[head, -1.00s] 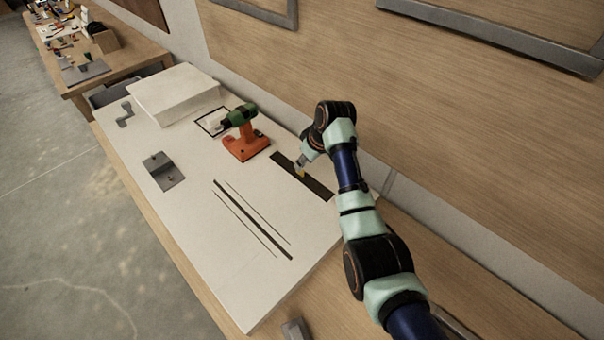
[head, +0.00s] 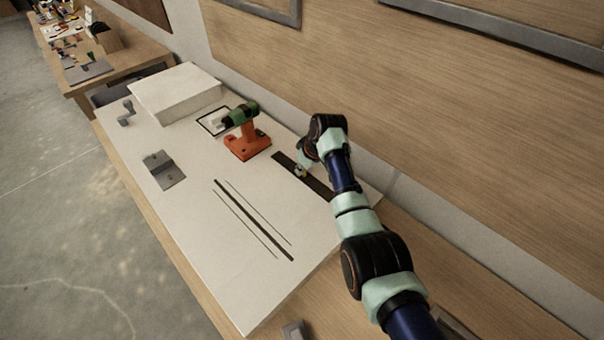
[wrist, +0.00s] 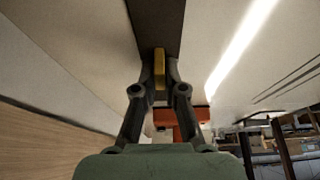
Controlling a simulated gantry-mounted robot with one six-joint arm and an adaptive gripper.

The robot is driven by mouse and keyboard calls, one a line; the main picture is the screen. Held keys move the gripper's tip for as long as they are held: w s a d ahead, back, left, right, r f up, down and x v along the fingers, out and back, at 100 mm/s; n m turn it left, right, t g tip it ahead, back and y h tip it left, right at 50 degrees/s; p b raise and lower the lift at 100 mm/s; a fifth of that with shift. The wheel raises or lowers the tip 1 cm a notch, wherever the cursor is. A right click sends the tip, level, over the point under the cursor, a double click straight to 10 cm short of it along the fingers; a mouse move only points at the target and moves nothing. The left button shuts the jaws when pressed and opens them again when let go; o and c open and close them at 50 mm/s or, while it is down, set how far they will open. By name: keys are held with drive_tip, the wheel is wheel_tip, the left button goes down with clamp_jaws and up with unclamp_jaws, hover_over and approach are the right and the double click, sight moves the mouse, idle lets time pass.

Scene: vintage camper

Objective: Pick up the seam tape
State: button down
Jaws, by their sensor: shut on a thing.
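My gripper (wrist: 159,85) is shut on a narrow yellow piece, which I take to be the seam tape (wrist: 159,62). The piece stands between the two fingertips in the wrist view. A long dark strip (wrist: 152,22) lies right behind it there; I cannot tell if the two touch. In the head view my gripper (head: 301,172) is low over the middle of this dark strip (head: 320,187), on the pale worktop. The fingers and wrist hide most of the yellow piece in that view.
An orange and green drill (head: 247,143) stands just left of my gripper. Beyond it are a small framed plate (head: 212,122) and a white block (head: 177,95). A grey bracket (head: 163,170) and thin dark strips (head: 252,219) lie on the pale worktop (head: 190,215). The wall rises close behind.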

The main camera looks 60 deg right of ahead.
wheel_tip(320, 180, up, 20)
drive_tip(key=p, duration=0.3)
drive_tip(key=shift+w, duration=0.1)
idle(0.8)
